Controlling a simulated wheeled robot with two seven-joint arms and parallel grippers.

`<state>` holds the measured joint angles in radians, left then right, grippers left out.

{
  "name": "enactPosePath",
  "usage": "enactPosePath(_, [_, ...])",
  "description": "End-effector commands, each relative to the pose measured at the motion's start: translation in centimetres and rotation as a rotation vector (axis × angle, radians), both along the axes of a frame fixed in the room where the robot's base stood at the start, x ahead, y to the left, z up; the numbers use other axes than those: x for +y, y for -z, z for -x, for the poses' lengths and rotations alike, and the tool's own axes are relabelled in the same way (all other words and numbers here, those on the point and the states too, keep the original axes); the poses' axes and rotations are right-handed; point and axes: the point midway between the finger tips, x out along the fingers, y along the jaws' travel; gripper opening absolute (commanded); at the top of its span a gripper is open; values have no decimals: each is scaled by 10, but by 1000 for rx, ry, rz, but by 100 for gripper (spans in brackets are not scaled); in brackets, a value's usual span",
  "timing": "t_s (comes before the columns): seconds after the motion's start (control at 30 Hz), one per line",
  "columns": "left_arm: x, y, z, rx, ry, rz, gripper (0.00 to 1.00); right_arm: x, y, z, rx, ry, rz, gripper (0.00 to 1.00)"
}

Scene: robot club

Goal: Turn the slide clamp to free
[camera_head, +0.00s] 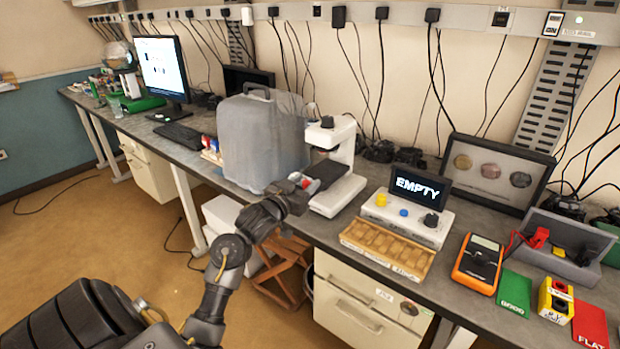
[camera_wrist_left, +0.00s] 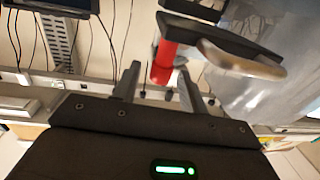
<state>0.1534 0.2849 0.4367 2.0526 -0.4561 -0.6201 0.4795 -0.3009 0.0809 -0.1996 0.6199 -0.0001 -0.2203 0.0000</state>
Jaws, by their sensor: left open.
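The white microscope-like device (camera_head: 340,190) stands on the bench, with a dark stage (camera_head: 327,172) on its front. A small red part (camera_head: 313,186) shows at the stage's near left side, partly hidden by my gripper. In the left wrist view, the red part (camera_wrist_left: 164,62) is a short cylinder beside a dark plate (camera_wrist_left: 218,36) and a tan rounded lever (camera_wrist_left: 240,62). I cannot tell which way the clamp is set. My left gripper (camera_head: 302,184) is open close to the red part, which appears between its fingers (camera_wrist_left: 158,84) in the wrist view; contact is unclear. My right gripper is out of view.
A grey covered machine (camera_head: 258,140) stands close left of the device. To the right are a box with an "EMPTY" display (camera_head: 420,190), a wooden slotted tray (camera_head: 385,250) and an orange meter (camera_head: 478,263). Bench space left of the tray is narrow.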

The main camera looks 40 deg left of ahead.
Motion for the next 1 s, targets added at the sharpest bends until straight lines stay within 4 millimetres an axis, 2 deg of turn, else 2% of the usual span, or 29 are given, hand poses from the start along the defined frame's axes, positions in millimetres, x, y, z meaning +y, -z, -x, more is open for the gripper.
enactPosePath(0.1, [1,-1,-16,0,1,3,43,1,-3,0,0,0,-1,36])
enactPosePath(0.2, [2,0,-24,1,1,1,43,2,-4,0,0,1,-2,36])
enactPosePath(0.57, [3,1,-29,1,0,-1,43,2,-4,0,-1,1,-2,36])
enactPosePath(0.9, [3,1,-29,1,0,-1,0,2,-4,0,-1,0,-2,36])
enactPosePath(1.0, [3,0,-29,1,1,-1,0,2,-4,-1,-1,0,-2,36])
